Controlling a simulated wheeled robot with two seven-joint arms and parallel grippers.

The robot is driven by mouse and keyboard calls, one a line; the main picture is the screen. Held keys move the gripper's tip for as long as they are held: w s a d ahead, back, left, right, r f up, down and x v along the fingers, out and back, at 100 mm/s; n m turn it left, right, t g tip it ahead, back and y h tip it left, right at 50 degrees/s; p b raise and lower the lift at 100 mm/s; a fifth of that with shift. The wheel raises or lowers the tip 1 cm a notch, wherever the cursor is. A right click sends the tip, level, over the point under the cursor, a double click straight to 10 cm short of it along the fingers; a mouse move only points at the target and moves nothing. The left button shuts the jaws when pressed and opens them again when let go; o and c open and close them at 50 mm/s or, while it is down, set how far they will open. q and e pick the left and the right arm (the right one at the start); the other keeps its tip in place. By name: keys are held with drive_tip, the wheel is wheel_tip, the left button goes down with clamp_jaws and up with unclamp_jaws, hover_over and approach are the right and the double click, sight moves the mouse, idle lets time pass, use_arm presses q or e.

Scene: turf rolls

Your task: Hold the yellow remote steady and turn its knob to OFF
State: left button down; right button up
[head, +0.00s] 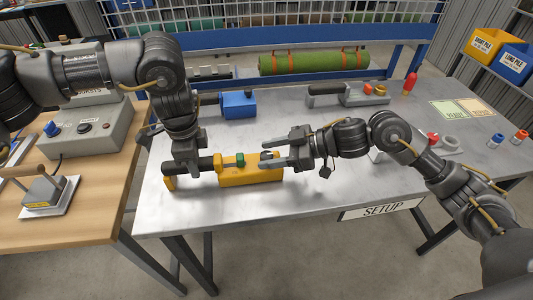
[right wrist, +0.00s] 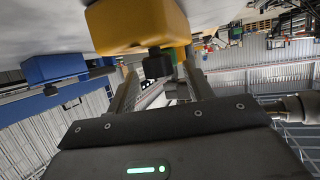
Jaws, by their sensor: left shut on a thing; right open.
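The yellow remote (head: 250,177) lies near the front left of the metal table, its long black grip to the left and a green button on top. My left gripper (head: 188,168) is shut on the black grip (head: 204,163). My right gripper (head: 268,153) is open at the remote's right part, pointing left, its fingers hiding some of it. In the right wrist view the yellow body (right wrist: 140,22) is close, and a black knob (right wrist: 158,64) sits between the open fingertips, with no clear contact. The knob's marking cannot be read.
A blue box-shaped device (head: 238,104) lies behind the remote. A grey device with red and orange parts (head: 350,96) and a red bottle-like item (head: 410,83) are at the back. A wooden bench (head: 90,200) with a control box adjoins on the left.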

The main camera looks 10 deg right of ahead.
use_arm(q)
drive_tip(key=shift+f, duration=0.1)
use_arm(e)
drive_tip(key=v, duration=1)
drive_tip(key=shift+d, duration=0.3)
drive_tip(key=shift+s, duration=0.1)
use_arm(q)
drive_tip(key=c, duration=1)
unclamp_jaws()
drive_tip(key=shift+o, duration=0.2)
wheel_tip(320, 180, up, 12)
